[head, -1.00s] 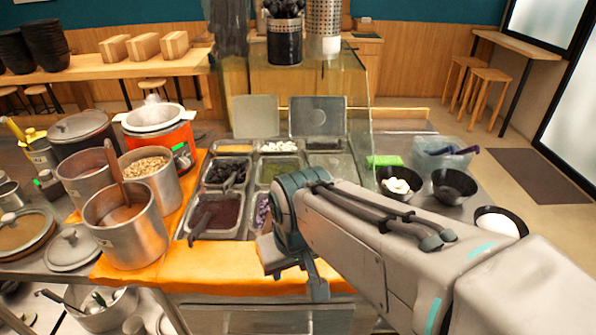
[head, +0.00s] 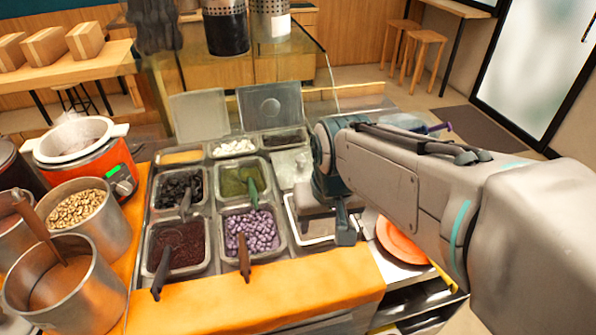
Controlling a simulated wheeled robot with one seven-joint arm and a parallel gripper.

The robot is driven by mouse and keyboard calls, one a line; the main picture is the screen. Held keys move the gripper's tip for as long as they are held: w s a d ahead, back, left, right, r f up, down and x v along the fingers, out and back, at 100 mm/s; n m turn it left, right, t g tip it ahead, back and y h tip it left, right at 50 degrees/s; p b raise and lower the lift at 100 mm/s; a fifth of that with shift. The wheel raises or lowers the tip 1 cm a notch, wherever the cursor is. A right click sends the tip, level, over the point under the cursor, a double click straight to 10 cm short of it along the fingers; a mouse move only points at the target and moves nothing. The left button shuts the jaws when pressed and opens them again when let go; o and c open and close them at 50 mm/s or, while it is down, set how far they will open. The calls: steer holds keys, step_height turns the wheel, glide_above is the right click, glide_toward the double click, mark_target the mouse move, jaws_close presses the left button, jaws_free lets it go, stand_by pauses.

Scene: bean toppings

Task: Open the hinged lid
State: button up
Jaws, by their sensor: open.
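My gripper (head: 330,222) hangs over the right side of the topping station, in front of the arm's teal wrist. It is open, and I see nothing held in it; its fingertips are partly hidden. Below it is a pale-rimmed rectangular bin or cover (head: 292,228), mostly hidden by the gripper, so I cannot tell whether it is lidded.
Open bins hold purple cubes (head: 252,232), dark red beans (head: 180,245), black pieces and green topping, several with handles sticking out. Pots (head: 85,215) and an orange cooker (head: 100,177) stand left. An orange plate (head: 402,240) lies right of the gripper. A glass guard rises behind.

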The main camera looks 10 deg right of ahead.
steer(key=w+m+g+p, duration=0.2)
steer(key=w+m, duration=0.2)
steer(key=w, duration=1.2)
step_height(320, 180, down, 13)
steer(key=shift+r, duration=0.15)
steer(key=shift+c, duration=0.3)
steer(key=shift+w, duration=0.1)
jaws_close()
